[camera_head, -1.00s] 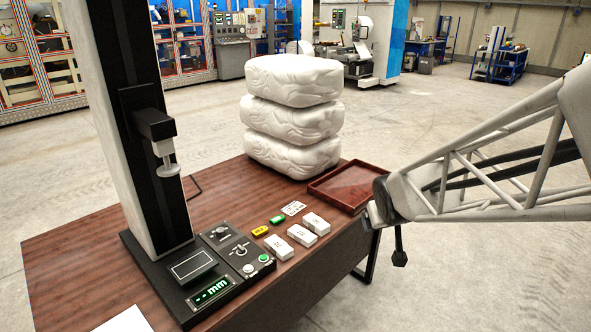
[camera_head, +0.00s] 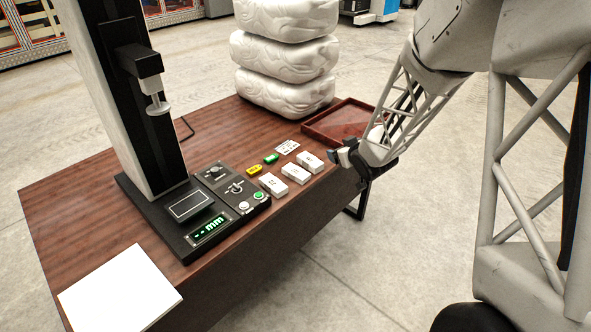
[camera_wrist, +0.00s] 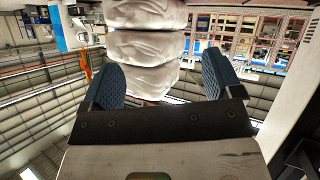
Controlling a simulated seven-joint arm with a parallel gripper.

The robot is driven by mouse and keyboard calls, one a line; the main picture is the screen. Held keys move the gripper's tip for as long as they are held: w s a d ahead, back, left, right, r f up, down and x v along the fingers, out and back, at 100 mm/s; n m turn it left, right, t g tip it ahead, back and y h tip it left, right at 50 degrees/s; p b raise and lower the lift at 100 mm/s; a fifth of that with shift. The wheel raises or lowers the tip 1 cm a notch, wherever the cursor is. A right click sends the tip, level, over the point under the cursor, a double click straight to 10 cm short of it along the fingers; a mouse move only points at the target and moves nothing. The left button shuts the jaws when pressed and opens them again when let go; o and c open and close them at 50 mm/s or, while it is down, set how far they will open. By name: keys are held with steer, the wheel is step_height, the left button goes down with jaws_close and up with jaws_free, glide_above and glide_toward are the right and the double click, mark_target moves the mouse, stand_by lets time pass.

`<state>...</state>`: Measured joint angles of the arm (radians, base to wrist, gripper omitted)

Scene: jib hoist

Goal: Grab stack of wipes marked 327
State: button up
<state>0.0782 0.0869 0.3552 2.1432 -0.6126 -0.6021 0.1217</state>
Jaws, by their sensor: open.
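Three small white blocks with dark marks lie in a row near the table's right edge: the front one (camera_head: 273,185), the middle one (camera_head: 295,173) and the far one (camera_head: 311,161). Their marks are too small to read, so I cannot tell which is 327. My gripper (camera_head: 347,166) is at the table's right edge, just right of the far block and apart from it. In the wrist view my gripper (camera_wrist: 160,80) has its two blue pads spread wide with nothing held between them. The small blocks do not show there.
Three large white bundles (camera_head: 284,58) are piled at the table's back. A red-brown tray (camera_head: 312,131) lies beyond my gripper. Yellow (camera_head: 253,169) and green (camera_head: 270,158) pieces and a printed card (camera_head: 287,147) lie near the blocks. A black column device (camera_head: 155,130) stands left.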

steer(key=w+a+f+n+y, duration=0.25)
steer(key=w+f+y, duration=0.2)
steer(key=f, duration=0.55)
steer(key=y, duration=0.5)
glide_toward(307, 178)
steer(key=x, duration=0.2)
steer(key=shift+a+f+n, duration=0.2)
steer(key=shift+a+n, duration=0.05)
steer(key=shift+n, duration=0.2)
steer(key=shift+w+a+t, duration=0.3)
steer(key=shift+w+a, duration=0.6)
steer(key=shift+a, duration=0.05)
steer(key=shift+x, duration=2.6)
steer(key=shift+r, duration=0.15)
steer(key=shift+c, duration=0.4)
